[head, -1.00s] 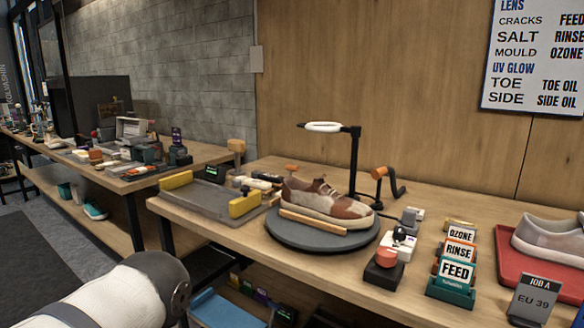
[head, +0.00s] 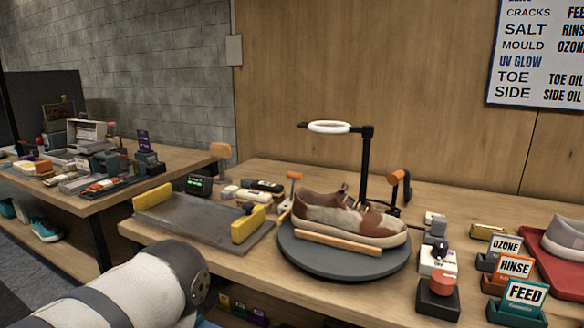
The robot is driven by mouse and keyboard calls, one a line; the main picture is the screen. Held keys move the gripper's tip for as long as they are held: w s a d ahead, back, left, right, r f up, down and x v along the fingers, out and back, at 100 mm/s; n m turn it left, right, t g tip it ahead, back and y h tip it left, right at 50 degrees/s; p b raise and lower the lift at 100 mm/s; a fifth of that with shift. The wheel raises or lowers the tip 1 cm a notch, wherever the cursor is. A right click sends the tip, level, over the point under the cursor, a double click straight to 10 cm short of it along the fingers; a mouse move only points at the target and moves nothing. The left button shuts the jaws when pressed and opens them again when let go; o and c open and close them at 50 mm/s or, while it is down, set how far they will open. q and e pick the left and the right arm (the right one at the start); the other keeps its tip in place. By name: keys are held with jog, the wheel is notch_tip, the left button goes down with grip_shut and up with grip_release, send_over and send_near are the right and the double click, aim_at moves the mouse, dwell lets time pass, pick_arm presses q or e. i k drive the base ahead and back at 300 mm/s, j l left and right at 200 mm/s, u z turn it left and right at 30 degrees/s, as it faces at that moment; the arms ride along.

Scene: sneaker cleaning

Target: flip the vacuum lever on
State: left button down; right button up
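No part is labelled as the vacuum lever. A small orange-topped lever (head: 294,178) stands behind the left end of the brown and white sneaker (head: 350,217). A black crank-like part with an orange grip (head: 398,180) stands behind the sneaker's right end. A white box with a black knob (head: 438,258) sits right of the turntable (head: 345,262); its small marking seems to read OFF. A grey plate with yellow side blocks (head: 203,222) lies left of the turntable. Part of my arm crosses the lower left. Neither gripper is in view.
A ring lamp (head: 330,127) on a black post rises behind the sneaker. A red button block (head: 440,293) and OZONE, RINSE and FEED cards (head: 522,297) crowd the right. A red tray (head: 562,262) is at the right edge. A second cluttered table (head: 165,178) stands at left.

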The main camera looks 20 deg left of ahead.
aim_at(294, 176)
jog(key=i+j+z, duration=0.1)
jog(key=j+z, duration=0.15)
jog(key=j, duration=0.4)
jog(key=j+z, duration=0.25)
jog(key=j, duration=0.4)
jog(key=j+z, duration=0.25)
jog(key=j, duration=0.45)
jog(key=j+z, duration=0.25)
jog(key=j, duration=0.4)
jog(key=k+j+z, duration=0.15)
jog(key=j+z, duration=0.15)
jog(key=j, duration=0.35)
